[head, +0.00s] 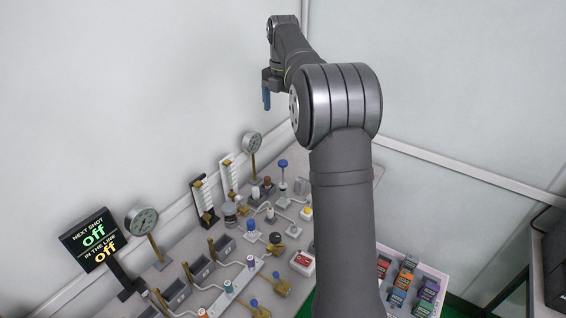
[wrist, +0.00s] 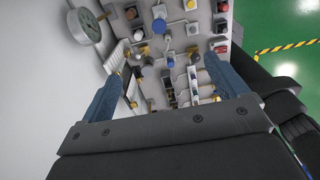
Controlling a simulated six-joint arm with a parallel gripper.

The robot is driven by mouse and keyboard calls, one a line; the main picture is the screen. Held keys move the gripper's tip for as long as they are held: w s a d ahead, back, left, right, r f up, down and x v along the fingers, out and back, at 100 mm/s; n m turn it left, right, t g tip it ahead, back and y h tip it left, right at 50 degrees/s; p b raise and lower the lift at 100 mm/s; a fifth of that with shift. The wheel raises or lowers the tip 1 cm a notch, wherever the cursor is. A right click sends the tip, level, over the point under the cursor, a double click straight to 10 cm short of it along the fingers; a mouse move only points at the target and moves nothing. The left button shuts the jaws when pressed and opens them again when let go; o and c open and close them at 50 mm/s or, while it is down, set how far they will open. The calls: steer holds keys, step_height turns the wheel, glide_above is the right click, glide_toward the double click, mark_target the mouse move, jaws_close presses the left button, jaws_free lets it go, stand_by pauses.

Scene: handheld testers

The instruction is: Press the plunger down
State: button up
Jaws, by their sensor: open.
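A blue-capped rod standing upright on the bench, which looks like the plunger (head: 283,164), is at the back of the panel in the head view. A round blue cap (wrist: 159,25) near the top of the wrist view may be the same plunger, seen from above. My gripper (head: 266,100) is high above the bench and left of the plunger in the head view, well apart from it. In the wrist view my gripper (wrist: 165,68) has its two blue fingers spread wide with nothing between them.
Dial gauges (head: 142,220) stand along the wall side. A sign reading "off" (head: 92,238) is at the left. Several valves, pipes and knobs crowd the bench. A tray (head: 424,309) of coloured blocks is at the right. The air around my gripper is clear.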

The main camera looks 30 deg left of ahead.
steer(key=shift+f+m, duration=0.15)
steer(key=shift+m, duration=0.25)
steer(key=c, duration=0.7)
steer(key=shift+a+f+m, duration=0.1)
steer(key=shift+f+m, duration=0.15)
steer(key=shift+m, duration=0.35)
steer(key=c, duration=0.4)
steer(key=m, duration=0.1)
steer(key=f+m, duration=0.1)
steer(key=shift+w+a+f+m, duration=0.1)
steer(key=shift+w+m, duration=0.05)
steer(key=shift+m, duration=0.25)
steer(key=c, duration=0.7)
steer(key=shift+f+m, duration=0.35)
steer(key=shift+m, duration=0.55)
jaws_close()
step_height(320, 180, down, 8)
steer(key=a+m+h, duration=0.1)
steer(key=m, duration=1.7)
steer(key=shift+w+r+g, duration=0.25)
steer(key=shift+w+g, duration=0.05)
steer(key=shift+w, duration=0.1)
